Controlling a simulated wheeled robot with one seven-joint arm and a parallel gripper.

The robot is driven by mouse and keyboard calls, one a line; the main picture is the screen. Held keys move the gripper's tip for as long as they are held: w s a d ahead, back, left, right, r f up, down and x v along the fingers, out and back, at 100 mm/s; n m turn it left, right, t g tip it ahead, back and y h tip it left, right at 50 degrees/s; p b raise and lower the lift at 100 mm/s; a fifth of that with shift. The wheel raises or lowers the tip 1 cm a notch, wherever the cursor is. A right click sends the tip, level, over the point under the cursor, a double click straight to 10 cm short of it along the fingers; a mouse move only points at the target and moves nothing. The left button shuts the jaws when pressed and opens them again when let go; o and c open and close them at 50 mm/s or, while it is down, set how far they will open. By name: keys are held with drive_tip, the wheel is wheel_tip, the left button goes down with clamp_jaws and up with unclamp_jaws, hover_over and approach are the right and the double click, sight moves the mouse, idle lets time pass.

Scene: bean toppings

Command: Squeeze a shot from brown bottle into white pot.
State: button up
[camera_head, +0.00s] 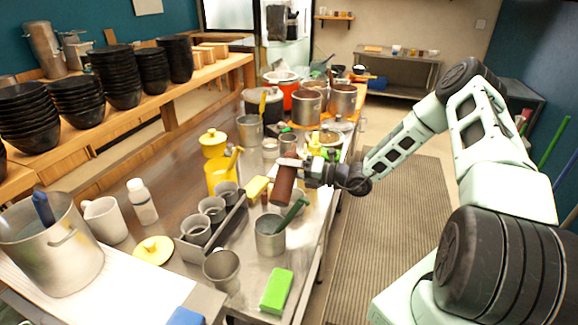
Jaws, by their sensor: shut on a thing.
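A brown bottle (284,186) is held over the metal counter near the middle of the view, slightly tilted. My gripper (296,172) is shut on it from the right, and the fingers hide part of its upper side. A metal pot with a green handle (270,238) stands just below and in front of the bottle. A white pot (104,219) with a handle stands at the left of the counter, well apart from the bottle. I cannot tell whether another white vessel stands behind the bottle. No liquid is seen leaving the bottle.
A rack with several grey cups (211,209), a yellow jug (222,175), a white bottle (142,203) and a large steel pot (52,240) crowd the left. A green block (277,291) lies near the front edge. Steel pots (342,99) stand behind. The matted floor at right is clear.

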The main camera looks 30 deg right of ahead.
sight(294, 180)
drive_tip(key=s+a+m, duration=0.1)
drive_tip(key=m, duration=0.1)
drive_tip(key=a+f+m, duration=0.1)
drive_tip(key=s+a+m, duration=0.1)
drive_tip(key=m, duration=0.1)
drive_tip(key=shift+s+a+f+m, duration=0.1)
drive_tip(key=shift+s+f+m, duration=0.15)
drive_tip(key=shift+s+m, duration=0.1)
drive_tip(key=shift+w+d+r+m, duration=0.15)
drive_tip(key=shift+w+d+m, duration=0.1)
drive_tip(key=shift+m, duration=0.2)
drive_tip(key=m, duration=0.5)
drive_tip(key=shift+w+d+r+b, duration=0.2)
drive_tip(key=shift+w+d+b, duration=0.05)
drive_tip(key=shift+d+b, duration=0.05)
drive_tip(key=shift+w+d+r+m+p, duration=0.15)
drive_tip(key=shift+d+m+p, duration=0.1)
drive_tip(key=shift+m+p, duration=0.35)
drive_tip(key=m, duration=0.1)
drive_tip(key=w+d+f+m+p, duration=0.1)
drive_tip(key=m, duration=0.1)
drive_tip(key=shift+w+d+m, duration=0.15)
drive_tip(key=shift+d+m, duration=0.05)
drive_tip(key=shift+m, duration=0.1)
drive_tip(key=shift+w+d+f+m, duration=0.2)
drive_tip(key=shift+w+d+m, duration=0.15)
drive_tip(key=shift+m, duration=0.4)
drive_tip(key=shift+w+d+f+m, duration=0.2)
drive_tip(key=shift+d+m, duration=0.1)
drive_tip(key=shift+m, duration=0.45)
